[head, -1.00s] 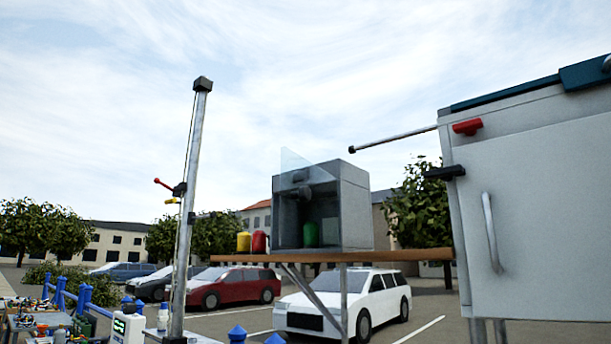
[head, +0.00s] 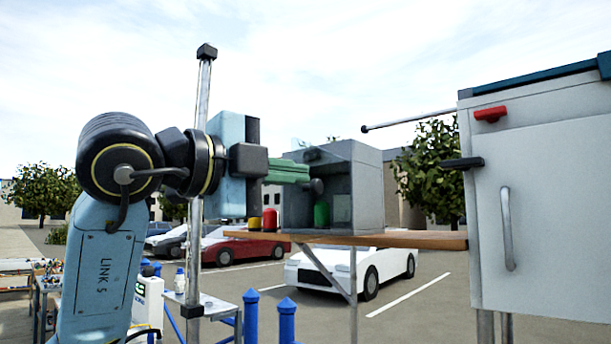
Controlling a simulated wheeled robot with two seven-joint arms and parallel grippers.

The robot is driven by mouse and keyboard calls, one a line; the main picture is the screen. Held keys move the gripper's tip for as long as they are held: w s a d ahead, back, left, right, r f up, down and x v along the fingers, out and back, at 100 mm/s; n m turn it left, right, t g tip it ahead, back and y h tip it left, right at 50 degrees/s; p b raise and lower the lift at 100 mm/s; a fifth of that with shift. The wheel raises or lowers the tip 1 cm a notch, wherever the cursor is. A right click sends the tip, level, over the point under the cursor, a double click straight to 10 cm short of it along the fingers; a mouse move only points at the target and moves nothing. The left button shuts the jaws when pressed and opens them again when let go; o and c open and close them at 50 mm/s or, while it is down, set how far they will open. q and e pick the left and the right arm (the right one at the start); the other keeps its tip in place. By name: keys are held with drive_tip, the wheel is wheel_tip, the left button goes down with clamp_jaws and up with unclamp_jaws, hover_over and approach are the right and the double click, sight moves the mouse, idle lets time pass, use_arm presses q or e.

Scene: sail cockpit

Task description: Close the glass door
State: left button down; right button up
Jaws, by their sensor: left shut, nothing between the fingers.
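A small grey box (head: 367,190) with an open front stands on a wooden shelf. Its glass door is a faint clear pane (head: 325,170) that juts out from the box front, so it stands open. Its edges are hard to make out. A dark round knob (head: 317,186) shows at the pane. My left gripper (head: 306,172) comes in from the left, its green fingers shut and empty. The fingertips overlap the box's front left in the picture, close to the knob; I cannot tell whether they touch the glass. My right gripper is out of view.
A green container (head: 321,214) stands inside the box. Red (head: 269,220) and yellow (head: 254,223) containers stand left of it on the shelf (head: 420,240). A metal post (head: 201,100) rises at left. A large grey cabinet (head: 550,210) stands at right, with a rod reaching left.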

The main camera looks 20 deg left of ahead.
sight(317, 183)
use_arm(q)
drive_tip(key=w+p, duration=0.2)
drive_tip(key=w, duration=0.2)
drive_tip(key=w+p, duration=0.3)
drive_tip(key=w, duration=0.1)
drive_tip(key=shift+w+d, duration=0.2)
drive_tip(key=shift+w, duration=0.2)
drive_tip(key=shift+w+d+f, duration=0.1)
drive_tip(key=shift+d, duration=0.05)
